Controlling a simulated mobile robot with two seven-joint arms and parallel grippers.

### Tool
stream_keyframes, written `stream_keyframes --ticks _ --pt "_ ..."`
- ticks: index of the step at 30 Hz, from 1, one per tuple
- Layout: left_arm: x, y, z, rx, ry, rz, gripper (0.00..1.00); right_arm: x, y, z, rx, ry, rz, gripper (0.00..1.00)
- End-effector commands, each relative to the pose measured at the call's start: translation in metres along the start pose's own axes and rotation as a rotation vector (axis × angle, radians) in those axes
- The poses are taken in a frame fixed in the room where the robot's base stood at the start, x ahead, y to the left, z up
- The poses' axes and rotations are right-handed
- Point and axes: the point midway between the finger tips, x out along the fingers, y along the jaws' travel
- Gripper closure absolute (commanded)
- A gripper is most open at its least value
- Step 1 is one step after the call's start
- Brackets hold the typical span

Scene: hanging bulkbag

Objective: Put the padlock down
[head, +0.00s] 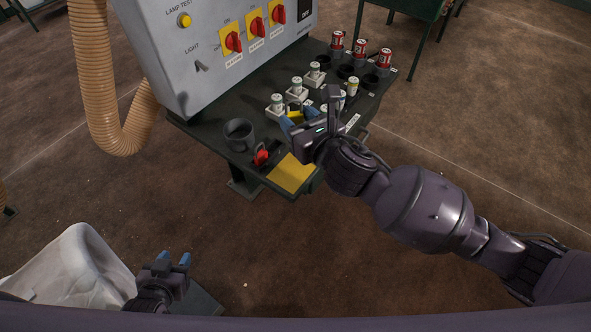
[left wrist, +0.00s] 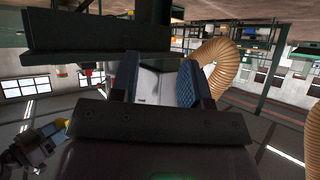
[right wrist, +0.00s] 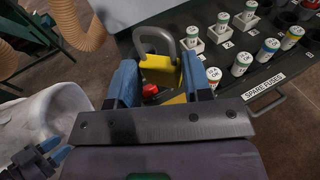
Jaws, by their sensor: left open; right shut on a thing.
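The padlock (right wrist: 158,68) has a yellow body and a grey shackle. My right gripper (right wrist: 160,76) is shut on its body, with the shackle pointing away from the gripper. In the head view my right gripper (head: 298,118) is over the dark bench (head: 205,133), and only a little of the padlock (head: 294,114) shows between the blue fingers. I cannot tell its exact height above the bench. My left gripper (head: 174,261) is open and empty at the lower left, away from the bench. Its spread fingers also show in the left wrist view (left wrist: 157,70).
A black cup (head: 239,132), a red item (head: 261,155) and a yellow pad (head: 292,174) are at the bench's near side. Several fuses in white holders (head: 297,92) and red cans (head: 359,47) stand behind. A grey panel (head: 215,65) rises at the back. A white bag (head: 75,265) is lower left.

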Motion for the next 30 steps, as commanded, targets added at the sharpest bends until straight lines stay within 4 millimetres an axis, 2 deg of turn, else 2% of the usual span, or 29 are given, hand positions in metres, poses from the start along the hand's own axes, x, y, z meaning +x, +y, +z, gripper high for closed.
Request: stream_keyframes --ticks 1,3,15,18,23,30 --pt "0.001 0.0 0.0 0.0 0.003 0.0 0.57 0.002 0.0 -0.014 0.004 0.004 -0.003 0.79" --pt "0.002 0.0 0.0 0.0 0.007 0.0 0.57 0.004 0.001 -0.029 0.004 0.004 -0.002 0.79" --pt "0.01 0.002 0.001 0.0 0.025 0.001 0.57 0.016 0.0 -0.112 0.003 0.002 -0.003 0.79" --pt "0.011 0.002 0.002 0.001 0.025 0.001 0.57 0.018 0.0 -0.123 0.003 0.001 -0.001 0.79" --pt "0.012 0.002 0.002 0.001 0.026 0.001 0.57 0.02 0.0 -0.132 0.001 -0.001 -0.001 0.79" --pt "0.017 0.003 0.007 0.001 0.029 0.002 0.57 0.024 0.0 -0.164 0.004 0.002 -0.003 0.79"
